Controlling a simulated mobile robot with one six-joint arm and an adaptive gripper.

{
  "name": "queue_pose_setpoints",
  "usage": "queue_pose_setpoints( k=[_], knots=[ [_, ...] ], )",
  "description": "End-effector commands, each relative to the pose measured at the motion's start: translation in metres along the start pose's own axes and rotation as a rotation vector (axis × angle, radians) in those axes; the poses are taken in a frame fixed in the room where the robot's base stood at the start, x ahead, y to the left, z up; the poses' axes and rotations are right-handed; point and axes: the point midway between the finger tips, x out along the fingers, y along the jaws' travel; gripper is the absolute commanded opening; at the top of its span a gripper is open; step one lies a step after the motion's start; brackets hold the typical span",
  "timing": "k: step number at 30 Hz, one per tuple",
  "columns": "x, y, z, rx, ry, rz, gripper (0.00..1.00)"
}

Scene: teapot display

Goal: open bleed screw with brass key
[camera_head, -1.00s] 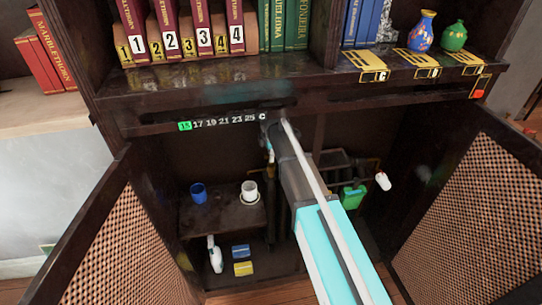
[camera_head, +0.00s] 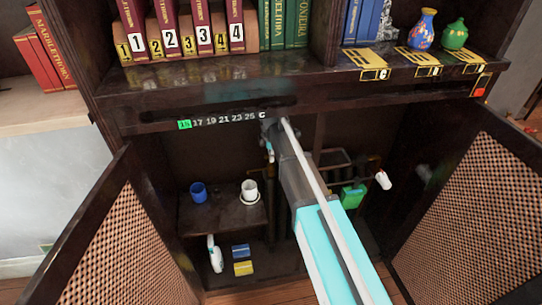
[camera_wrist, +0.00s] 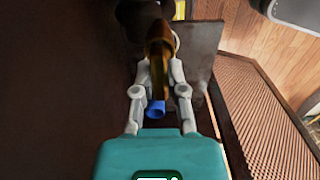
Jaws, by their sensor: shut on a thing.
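My gripper (camera_wrist: 160,80) is shut on a brown-gold, rod-like thing (camera_wrist: 160,45), which looks like the brass key. A small blue piece (camera_wrist: 156,109) shows between the fingers, below the brass part; I cannot tell whether it belongs to the key. In the head view my gripper (camera_head: 270,135) is at the cabinet's upper front, just under the shelf edge and beside the row of numbers (camera_head: 222,118). A small pale blue bit (camera_head: 270,152) shows below it. My arm hides much of what is behind. I cannot make out the bleed screw in either view.
Cabinet doors stand open at left (camera_head: 125,245) and right (camera_head: 470,215). Inside are a low shelf (camera_head: 225,215) with a blue cup (camera_head: 198,192) and a white cup (camera_head: 249,191), a white bottle (camera_head: 215,254), a green container (camera_head: 352,196) and pipes. Books and vases stand above.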

Motion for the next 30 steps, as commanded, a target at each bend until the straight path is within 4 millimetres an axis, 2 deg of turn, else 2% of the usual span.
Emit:
queue_pose_setpoints(
  k=[7, 21, 30],
  knots=[
    [0.0, 0.0, 0.0, -0.074, 0.0, 0.0, 0.0],
    [0.0, 0.0001, 0.0, -0.408, -0.001, 0.0, 0.0],
    [0.0, 0.0003, -0.0001, -0.438, -0.001, 0.001, 0.0]
  ],
)
